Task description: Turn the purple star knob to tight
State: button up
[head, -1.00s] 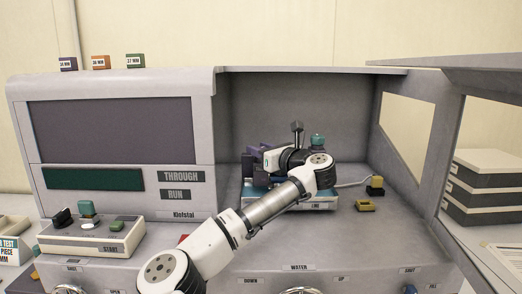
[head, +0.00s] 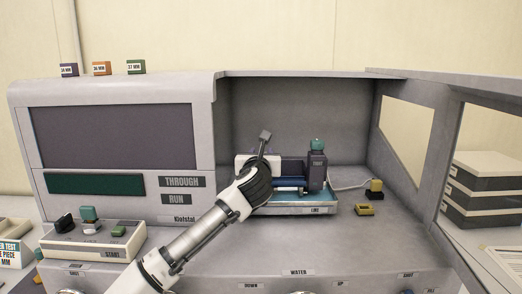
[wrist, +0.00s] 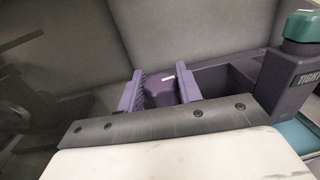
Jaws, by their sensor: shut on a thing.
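The purple star knob (wrist: 160,93) shows in the wrist view as a purple body with a small pale mark on top. My gripper (wrist: 159,82) has one ridged finger on each side of it and is shut on it. In the head view my gripper (head: 258,163) is at the left end of the fixture in the open chamber. It hides almost all of the knob there. A purple block (head: 317,168) with a label stands right of my gripper. In the wrist view the label on this block (wrist: 291,88) seems to read TIGHT.
A green cap (head: 317,144) tops the purple block. The fixture sits on a blue and white base (head: 300,209). A yellow block (head: 364,209) and a cable lie to the right. The chamber's side wall and raised lid bound the right side.

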jog(key=shift+a+m+g+h+p, duration=0.1)
jog(key=shift+m+g+h, duration=0.25)
jog(key=shift+m+h, duration=0.6)
jog(key=shift+d+m+g+h+p, duration=0.1)
jog(key=shift+m+g+h, duration=0.3)
jog(key=shift+h, duration=0.85)
jog(key=shift+a+m+g+h+p, duration=0.1)
jog(key=shift+m+g+h, duration=0.15)
jog(key=shift+m+h, duration=0.75)
jog(key=shift+h, duration=0.5)
jog(key=o, duration=1)
